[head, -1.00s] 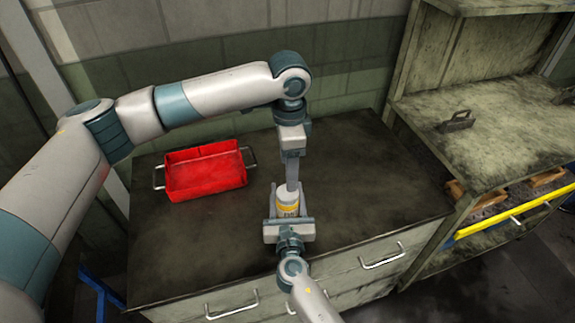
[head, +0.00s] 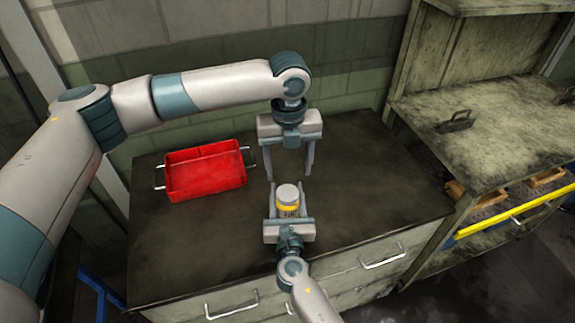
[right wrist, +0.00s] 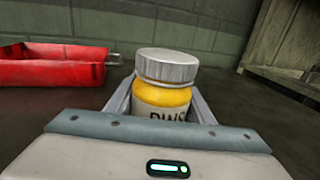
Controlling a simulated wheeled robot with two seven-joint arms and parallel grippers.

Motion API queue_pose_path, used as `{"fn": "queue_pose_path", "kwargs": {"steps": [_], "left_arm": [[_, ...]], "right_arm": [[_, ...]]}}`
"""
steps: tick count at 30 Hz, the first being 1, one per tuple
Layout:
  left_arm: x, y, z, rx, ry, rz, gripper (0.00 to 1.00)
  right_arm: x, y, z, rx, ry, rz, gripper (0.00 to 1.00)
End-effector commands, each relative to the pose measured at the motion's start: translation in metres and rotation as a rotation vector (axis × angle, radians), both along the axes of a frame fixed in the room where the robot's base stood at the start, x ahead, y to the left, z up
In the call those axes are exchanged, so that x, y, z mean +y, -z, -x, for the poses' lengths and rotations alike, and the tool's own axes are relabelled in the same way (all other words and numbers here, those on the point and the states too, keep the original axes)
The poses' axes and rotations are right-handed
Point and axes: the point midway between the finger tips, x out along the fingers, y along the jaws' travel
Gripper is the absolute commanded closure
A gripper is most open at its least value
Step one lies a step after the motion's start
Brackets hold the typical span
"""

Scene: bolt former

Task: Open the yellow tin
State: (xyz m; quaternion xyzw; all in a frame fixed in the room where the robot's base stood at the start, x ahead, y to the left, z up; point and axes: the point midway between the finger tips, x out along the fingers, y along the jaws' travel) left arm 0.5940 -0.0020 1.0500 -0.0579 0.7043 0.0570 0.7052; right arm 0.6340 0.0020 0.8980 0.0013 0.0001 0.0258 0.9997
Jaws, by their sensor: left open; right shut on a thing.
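The yellow tin (head: 288,208) stands upright on the dark bench top, with its grey lid (head: 287,191) on. My right gripper (head: 288,196) is shut around the tin's body from the front. In the right wrist view the tin (right wrist: 163,103) shows black lettering, and its ridged lid (right wrist: 167,65) sits above the fingers. My left gripper (head: 289,176) points down, open and empty, its two fingers spread to the left and right. It is above and a little behind the lid in the head view; whether it touches the lid is hard to tell, but a gap seems to show.
A red tray (head: 205,172) with metal handles stands on the bench (head: 370,190) to the left. The bench top right of the tin is clear.

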Motion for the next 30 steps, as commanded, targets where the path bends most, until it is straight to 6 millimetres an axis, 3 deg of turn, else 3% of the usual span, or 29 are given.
{"fn": "queue_pose_path", "kwargs": {"steps": [18, 30], "left_arm": [[0.0022, 0.0001, -0.0006, 0.000, 0.883, -0.002, 0.39], [0.0025, 0.0003, -0.0007, 0.001, 1.029, -0.002, 0.39]], "right_arm": [[0.0000, 0.0006, 0.0002, 0.001, 0.000, 0.000, 1.00], [0.0000, 0.0006, 0.0002, 0.001, 0.000, 0.000, 1.00]]}}
